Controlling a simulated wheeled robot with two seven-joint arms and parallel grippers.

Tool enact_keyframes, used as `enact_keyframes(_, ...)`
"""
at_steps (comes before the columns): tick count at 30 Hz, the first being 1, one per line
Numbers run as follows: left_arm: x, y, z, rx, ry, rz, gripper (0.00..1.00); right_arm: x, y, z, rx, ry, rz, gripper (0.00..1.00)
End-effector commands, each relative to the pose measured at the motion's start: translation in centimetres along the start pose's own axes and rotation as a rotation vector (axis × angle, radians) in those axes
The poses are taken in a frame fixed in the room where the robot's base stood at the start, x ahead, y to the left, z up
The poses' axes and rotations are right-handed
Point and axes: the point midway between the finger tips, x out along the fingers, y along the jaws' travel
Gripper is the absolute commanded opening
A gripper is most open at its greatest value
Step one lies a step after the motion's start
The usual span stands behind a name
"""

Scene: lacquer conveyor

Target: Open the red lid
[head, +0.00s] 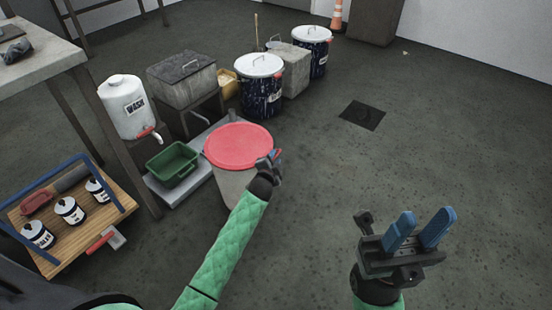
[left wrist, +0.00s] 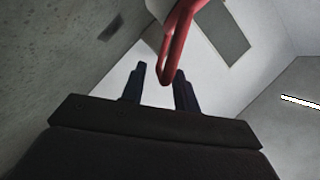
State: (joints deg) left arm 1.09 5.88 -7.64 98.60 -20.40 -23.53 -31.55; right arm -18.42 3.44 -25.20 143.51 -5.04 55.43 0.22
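The red lid (head: 238,145) is round and sits flat on a pale bucket (head: 232,185) in the head view. My left gripper (head: 272,158) is at the lid's right front edge. In the left wrist view, a red loop-like part (left wrist: 178,50), apparently the lid's edge or tab, reaches between the two dark fingertips of the left gripper (left wrist: 158,82). Its tip is nearer the right finger, and the fingers stand apart. Whether they touch it is unclear. My right gripper (head: 419,230) is open and empty over the floor at the right.
Left of the bucket are a green tub (head: 172,165) and a white wash container (head: 128,107). A wooden tray (head: 85,240) with small cans is at lower left. Dark speckled drums (head: 262,100) and grey boxes stand behind. The floor (head: 450,130) at right is clear.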

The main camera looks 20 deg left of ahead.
Motion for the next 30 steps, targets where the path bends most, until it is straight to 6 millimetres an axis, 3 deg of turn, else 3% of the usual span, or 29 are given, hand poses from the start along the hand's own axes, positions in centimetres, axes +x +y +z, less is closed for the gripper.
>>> enact_keyframes(6, 1.8, 0.1, 0.0, 0.000, 0.000, 0.000, 0.31, -0.2, -0.1, 0.1, 0.010, 0.005, 0.004, 0.36)
enact_keyframes(16, 2.1, 0.0, 0.0, 0.000, 0.000, 0.001, 0.31, -0.1, -0.1, 0.1, 0.012, 0.008, 0.003, 0.36)
enact_keyframes(17, 2.1, 0.0, 0.0, 0.000, 0.000, 0.001, 0.29, -0.1, -0.1, 0.1, 0.012, 0.008, 0.003, 0.36)
enact_keyframes(21, 2.1, 0.0, 0.0, 0.000, 0.000, 0.001, 0.01, -0.1, -0.1, 0.1, 0.012, 0.007, 0.003, 0.36)
enact_keyframes(30, 2.1, 0.0, 0.0, 0.000, 0.000, 0.001, 0.00, -0.2, -0.1, 0.1, 0.013, 0.003, 0.005, 0.36)
